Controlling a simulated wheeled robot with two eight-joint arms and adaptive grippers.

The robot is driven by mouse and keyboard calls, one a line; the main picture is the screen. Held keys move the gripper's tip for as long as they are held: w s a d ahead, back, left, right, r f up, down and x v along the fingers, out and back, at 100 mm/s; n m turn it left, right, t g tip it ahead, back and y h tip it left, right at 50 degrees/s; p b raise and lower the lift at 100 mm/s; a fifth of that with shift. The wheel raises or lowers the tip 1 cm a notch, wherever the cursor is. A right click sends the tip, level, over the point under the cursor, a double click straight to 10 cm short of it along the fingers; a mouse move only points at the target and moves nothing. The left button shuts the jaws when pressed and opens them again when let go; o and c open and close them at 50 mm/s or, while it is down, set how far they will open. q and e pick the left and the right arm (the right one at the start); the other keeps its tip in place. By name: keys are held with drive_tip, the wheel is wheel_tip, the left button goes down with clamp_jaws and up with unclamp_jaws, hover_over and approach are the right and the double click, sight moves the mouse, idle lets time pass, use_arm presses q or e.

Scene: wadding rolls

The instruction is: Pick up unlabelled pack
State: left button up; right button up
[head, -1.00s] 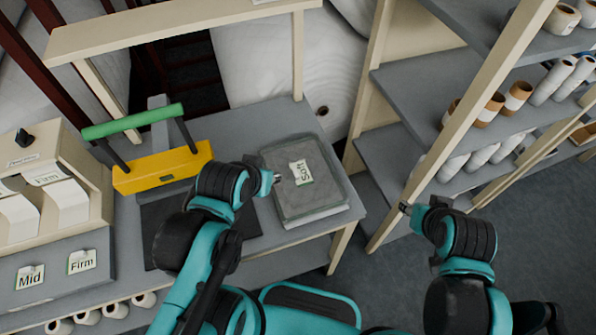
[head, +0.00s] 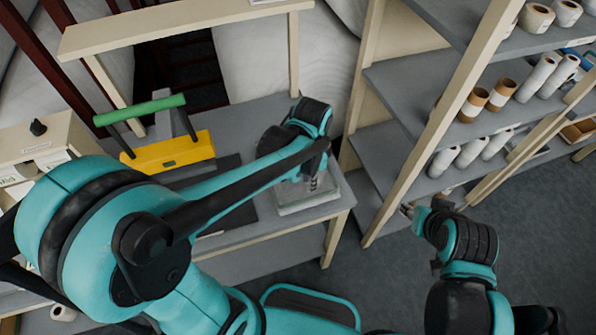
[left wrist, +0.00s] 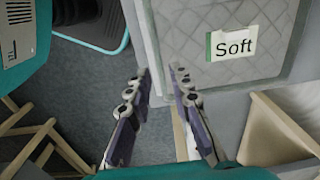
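A flat grey quilted pack lies on the bench; its pale front edge (head: 303,199) shows in the head view, with my left arm over most of it. In the left wrist view the pack (left wrist: 185,35) fills the upper middle and carries a card (left wrist: 231,44) reading "Soft". My left gripper (head: 315,182) hangs over the pack's right front part in the head view. My right gripper (head: 408,211) is beside the shelf post, small and unclear.
A yellow holder (head: 172,156) with a green bar (head: 139,109) stands on the bench at left. A shelf rack (head: 405,85) with several rolls stands at right, its post close to my right gripper. Grey floor (head: 385,285) lies open in front.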

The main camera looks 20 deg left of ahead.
sight(309, 197)
use_arm(q)
drive_tip(key=shift+d+f, duration=0.2)
drive_tip(key=shift+f, duration=0.1)
wheel_tip(309, 197, down, 8)
drive_tip(key=b, duration=0.3)
drive_tip(key=shift+r, duration=0.15)
drive_tip(key=shift+r, duration=0.1)
clamp_jaws()
